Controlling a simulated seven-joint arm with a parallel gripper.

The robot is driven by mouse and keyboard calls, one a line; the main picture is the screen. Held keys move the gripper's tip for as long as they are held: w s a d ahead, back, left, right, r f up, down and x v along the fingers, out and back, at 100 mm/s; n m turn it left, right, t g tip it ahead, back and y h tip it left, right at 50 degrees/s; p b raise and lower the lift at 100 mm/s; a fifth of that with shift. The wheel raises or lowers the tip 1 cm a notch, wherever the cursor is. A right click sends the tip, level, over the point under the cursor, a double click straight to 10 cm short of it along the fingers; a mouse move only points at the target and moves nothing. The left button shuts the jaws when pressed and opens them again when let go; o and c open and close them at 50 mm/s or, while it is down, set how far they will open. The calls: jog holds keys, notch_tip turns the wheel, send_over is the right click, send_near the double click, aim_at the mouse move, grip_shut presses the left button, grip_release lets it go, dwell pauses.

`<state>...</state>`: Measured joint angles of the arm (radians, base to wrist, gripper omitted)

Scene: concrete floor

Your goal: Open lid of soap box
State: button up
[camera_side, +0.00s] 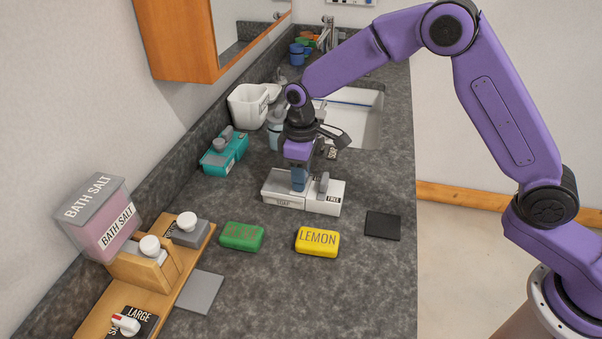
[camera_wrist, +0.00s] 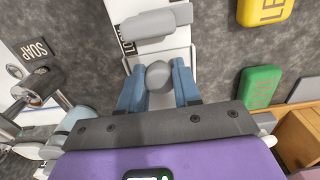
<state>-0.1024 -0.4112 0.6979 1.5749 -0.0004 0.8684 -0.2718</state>
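The white soap box (camera_side: 285,203) stands on the dark counter and carries a SOAP label on its front. A round grey knob (camera_wrist: 158,76) is on its white top in the wrist view. My gripper (camera_side: 298,188) is low over the left part of the box, pointing down. In the wrist view its two blue fingers (camera_wrist: 158,82) stand on either side of the knob, very close to it; I cannot tell whether they press on it. The lid looks closed. In the side view the fingers hide the knob.
A grey upright handle (camera_side: 323,184) stands on the box's right part, beside my gripper. A yellow LEMON soap (camera_side: 317,242) and a green soap (camera_side: 241,236) lie in front. A teal box (camera_side: 224,154) is behind left. A black square (camera_side: 382,225) lies to the right.

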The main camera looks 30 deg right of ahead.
grip_shut()
jog(key=shift+w+a, duration=3.35)
jog(key=shift+w, duration=0.05)
jog(key=o, duration=0.7)
grip_release()
jog(key=shift+r, duration=8.75)
jog(key=shift+s, duration=0.1)
